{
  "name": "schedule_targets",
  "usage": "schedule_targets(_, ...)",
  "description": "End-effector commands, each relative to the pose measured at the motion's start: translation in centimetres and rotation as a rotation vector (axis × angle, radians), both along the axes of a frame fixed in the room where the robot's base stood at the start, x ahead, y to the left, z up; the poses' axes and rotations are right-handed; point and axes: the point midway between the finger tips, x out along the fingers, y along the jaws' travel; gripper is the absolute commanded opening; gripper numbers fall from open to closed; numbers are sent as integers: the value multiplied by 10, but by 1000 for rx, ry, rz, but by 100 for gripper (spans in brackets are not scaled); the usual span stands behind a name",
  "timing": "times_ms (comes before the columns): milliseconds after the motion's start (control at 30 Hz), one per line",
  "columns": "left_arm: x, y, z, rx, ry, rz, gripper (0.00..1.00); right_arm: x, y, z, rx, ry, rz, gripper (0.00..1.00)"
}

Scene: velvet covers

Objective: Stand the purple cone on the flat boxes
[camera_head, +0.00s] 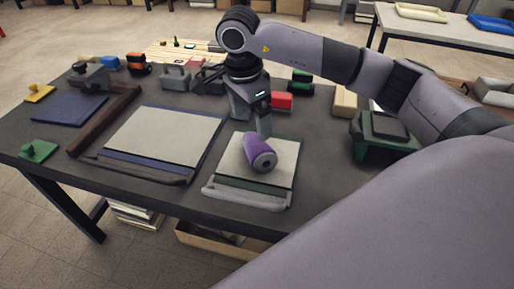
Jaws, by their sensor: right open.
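The purple cone (262,157) is at the smaller flat box on the right (277,184). It looks tipped over, with its round grey-centred end facing me; I cannot tell if it touches the box's pale top. A larger flat box with a pale top (163,138) lies to its left. My right gripper (264,128) points down just behind the cone, at its far end. Its jaws are open, and the cone partly hides the fingertips. My left gripper is not in view.
A dark bar (104,121) and a blue pad (69,108) lie at the left. A green knobbed piece (38,150) is near the left edge. A red block (282,100) and a green-and-black device (385,134) stand behind and right. Bare table shows right of the smaller box.

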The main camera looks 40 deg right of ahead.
Motion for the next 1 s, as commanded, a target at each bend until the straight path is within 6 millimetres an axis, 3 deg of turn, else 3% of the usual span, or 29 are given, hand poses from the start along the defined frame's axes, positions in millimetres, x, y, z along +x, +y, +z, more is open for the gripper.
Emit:
schedule_targets(700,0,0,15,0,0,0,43,4,0,-25,-125,-212,-1430,93)
schedule_targets(1000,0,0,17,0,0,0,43,4,-4,-31,-145,-284,-1715,93)
